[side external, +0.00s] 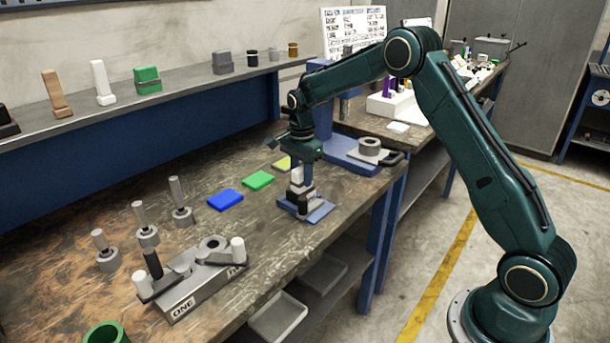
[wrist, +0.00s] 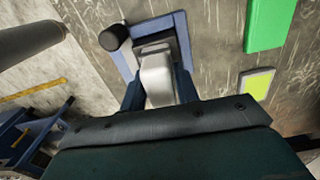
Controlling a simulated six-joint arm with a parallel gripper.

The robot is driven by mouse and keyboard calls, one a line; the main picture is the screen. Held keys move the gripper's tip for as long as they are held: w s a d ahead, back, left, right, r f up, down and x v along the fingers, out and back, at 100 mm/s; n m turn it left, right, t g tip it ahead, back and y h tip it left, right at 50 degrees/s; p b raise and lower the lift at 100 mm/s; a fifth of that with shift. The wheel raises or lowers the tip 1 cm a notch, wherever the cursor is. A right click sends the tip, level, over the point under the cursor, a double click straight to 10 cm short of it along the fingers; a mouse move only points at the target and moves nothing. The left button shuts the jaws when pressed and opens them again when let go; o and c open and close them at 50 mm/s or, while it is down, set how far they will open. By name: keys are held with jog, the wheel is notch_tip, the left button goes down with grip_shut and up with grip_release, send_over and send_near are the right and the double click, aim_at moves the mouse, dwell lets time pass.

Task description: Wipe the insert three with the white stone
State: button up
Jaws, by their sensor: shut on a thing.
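My gripper (side external: 299,182) points down over a small blue plate (side external: 318,212) near the bench's front edge. Its fingers are shut on a white stone (side external: 297,174). In the wrist view, the stone (wrist: 158,80) sits between the two fingers (wrist: 159,90), above a dark block (wrist: 153,47) on the blue plate (wrist: 180,30). A dark round knob (wrist: 115,37) stands beside it. I cannot tell whether the stone touches the block. Three metal inserts with upright stems (side external: 107,250) (side external: 146,225) (side external: 180,202) stand at the left; no number on them is readable.
A grey fixture marked ONE (side external: 195,280) stands at front left, near a green ring (side external: 106,334). Blue (side external: 225,199), green (side external: 258,180) and yellow (side external: 282,163) pads lie behind the plate. A shelf behind holds another white piece (side external: 103,83) and several blocks.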

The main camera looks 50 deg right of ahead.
jog(key=d, duration=0.3)
jog(key=shift+d, duration=0.15)
notch_tip(320, 180, up, 8)
jog(key=shift+r, duration=0.15)
dwell(0.4)
dwell(0.5)
